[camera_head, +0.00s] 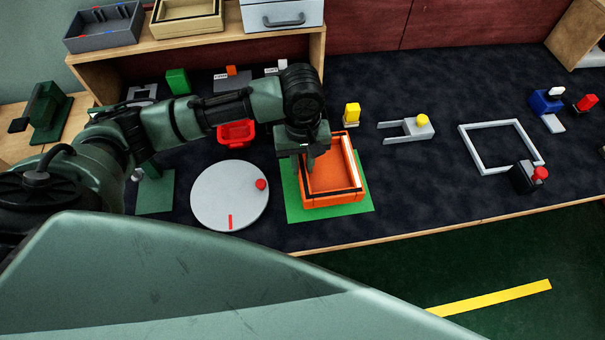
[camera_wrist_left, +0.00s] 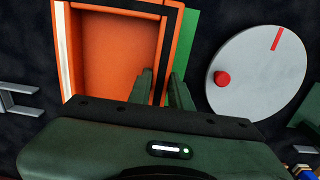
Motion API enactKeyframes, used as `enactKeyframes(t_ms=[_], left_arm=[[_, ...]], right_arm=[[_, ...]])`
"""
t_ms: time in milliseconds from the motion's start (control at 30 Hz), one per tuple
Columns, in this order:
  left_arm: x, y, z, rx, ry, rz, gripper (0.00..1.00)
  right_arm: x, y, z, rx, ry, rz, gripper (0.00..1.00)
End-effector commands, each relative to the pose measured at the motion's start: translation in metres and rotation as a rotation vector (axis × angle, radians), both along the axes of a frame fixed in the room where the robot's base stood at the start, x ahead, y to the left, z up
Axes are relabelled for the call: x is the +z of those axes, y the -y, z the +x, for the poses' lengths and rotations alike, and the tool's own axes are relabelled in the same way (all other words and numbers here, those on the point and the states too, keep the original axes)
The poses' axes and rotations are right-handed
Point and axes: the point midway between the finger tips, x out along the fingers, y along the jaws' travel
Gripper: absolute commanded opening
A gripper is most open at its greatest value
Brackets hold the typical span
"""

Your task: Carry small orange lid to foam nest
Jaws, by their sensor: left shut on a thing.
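An orange, shallow, open tray-like piece (camera_head: 333,184) with black strips along its rim lies on a green mat (camera_head: 298,212); it is the only orange lid-like thing that I can make out. My left gripper (camera_head: 308,160) reaches down at its left wall. In the left wrist view the two fingers (camera_wrist_left: 162,90) straddle a wall of the orange piece (camera_wrist_left: 115,50), one inside and one outside, shut on it. The fingertips are partly hidden. I cannot pick out a foam nest for certain. My right gripper is not in view.
A grey round disc (camera_head: 218,205) with a red knob lies left of the mat. A red bin (camera_head: 236,134) is behind, partly covered by my arm. A yellow block (camera_head: 351,115) and a grey fork-shaped fixture (camera_head: 407,129) stand behind and right. A grey square frame (camera_head: 468,145) lies farther right.

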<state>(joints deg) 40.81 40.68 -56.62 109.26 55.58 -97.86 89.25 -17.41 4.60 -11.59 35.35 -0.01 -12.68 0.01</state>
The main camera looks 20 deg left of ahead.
Motion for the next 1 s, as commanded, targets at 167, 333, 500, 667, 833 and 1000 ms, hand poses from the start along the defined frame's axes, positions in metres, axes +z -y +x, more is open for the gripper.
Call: enactKeyframes(t_ms=[167, 333, 500, 667, 833, 1000], left_arm=[[-0.014, 0.0, 0.0, 0.001, 0.001, -0.001, 0.0], [-0.041, 0.0, 0.0, 0.0, -0.002, 0.0, 0.0], [-0.052, 0.0, 0.001, -0.001, 0.001, 0.0, 0.0], [-0.052, 0.0, 0.001, -0.001, 0.002, -0.001, 0.0], [-0.054, 0.0, 0.0, 0.0, 0.001, -0.001, 0.0], [-0.054, 0.0, 0.0, 0.0, 0.0, 0.0, 0.41]], right_arm=[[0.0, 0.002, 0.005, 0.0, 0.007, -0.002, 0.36], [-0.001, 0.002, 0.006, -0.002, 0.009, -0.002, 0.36], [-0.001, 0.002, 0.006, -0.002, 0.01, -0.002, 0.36], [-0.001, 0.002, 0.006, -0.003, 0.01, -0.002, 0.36], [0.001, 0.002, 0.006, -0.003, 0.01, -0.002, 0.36], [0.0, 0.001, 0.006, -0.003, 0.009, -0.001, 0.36]])
